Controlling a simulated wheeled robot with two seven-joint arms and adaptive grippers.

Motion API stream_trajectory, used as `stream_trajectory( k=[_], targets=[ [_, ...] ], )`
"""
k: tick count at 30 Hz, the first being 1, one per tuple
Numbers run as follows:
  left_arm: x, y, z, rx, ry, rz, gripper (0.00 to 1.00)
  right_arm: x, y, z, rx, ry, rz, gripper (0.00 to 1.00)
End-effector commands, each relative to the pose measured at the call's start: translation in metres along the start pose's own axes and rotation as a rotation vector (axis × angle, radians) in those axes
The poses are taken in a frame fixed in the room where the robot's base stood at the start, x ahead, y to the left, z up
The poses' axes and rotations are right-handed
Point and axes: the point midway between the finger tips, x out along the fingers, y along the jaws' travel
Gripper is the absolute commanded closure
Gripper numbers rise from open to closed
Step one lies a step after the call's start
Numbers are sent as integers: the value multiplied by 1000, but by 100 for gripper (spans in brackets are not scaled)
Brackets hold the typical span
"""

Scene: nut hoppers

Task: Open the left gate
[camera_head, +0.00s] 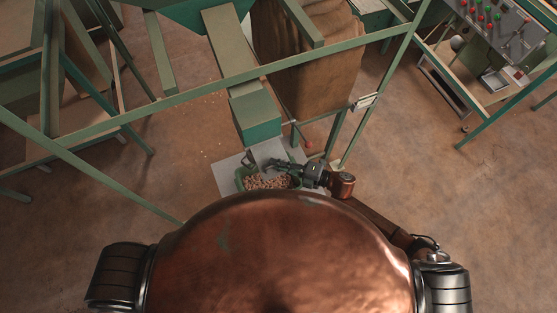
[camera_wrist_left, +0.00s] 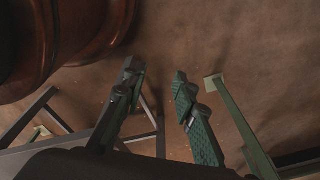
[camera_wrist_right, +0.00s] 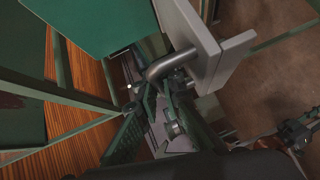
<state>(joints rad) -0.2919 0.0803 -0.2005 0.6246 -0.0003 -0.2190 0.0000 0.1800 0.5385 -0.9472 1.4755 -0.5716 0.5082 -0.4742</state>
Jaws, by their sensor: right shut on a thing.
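My right gripper (camera_wrist_right: 163,102) is shut on the bent metal handle (camera_wrist_right: 168,65) of a grey plate-like gate (camera_wrist_right: 200,45) in the right wrist view. The fingers partly hide the handle's lower end. In the head view my right gripper (camera_head: 276,164) is just below the mouth of a green chute (camera_head: 257,117), over a container of nuts (camera_head: 268,182). I cannot tell there how far the gate is raised. My left gripper (camera_wrist_left: 160,80) is open and empty above the floor in the left wrist view. It is hidden in the head view.
Green frame beams (camera_head: 250,75) cross above the floor. A brown sack-like form (camera_head: 310,70) stands behind the chute. A pale sheet (camera_head: 230,178) lies under the nuts. A control panel (camera_head: 495,25) with coloured buttons is at the upper right.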

Motion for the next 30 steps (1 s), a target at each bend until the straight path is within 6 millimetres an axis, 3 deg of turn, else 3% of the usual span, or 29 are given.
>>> stream_trajectory(
  k=[1, 2, 9, 19, 23, 30],
  targets=[
    [0, 1, 6, -1, -7, 1, 74, 0, -1, 1, 0, -3, -2, 100],
    [0, 1, 9, -2, -11, 1, 74, -1, -1, 1, 0, -3, -2, 91],
    [-1, 2, 22, -5, -28, 2, 74, -1, 0, 1, 0, -4, 0, 75],
    [0, -1, 8, -3, -9, -1, 74, -5, -1, 1, 0, -4, 0, 75],
    [0, 0, 10, -3, -11, 0, 74, -22, -1, 1, 0, -5, -2, 75],
    [0, 1, 10, -3, -13, 1, 74, -72, -1, 1, 0, -5, -2, 75]
  ],
)
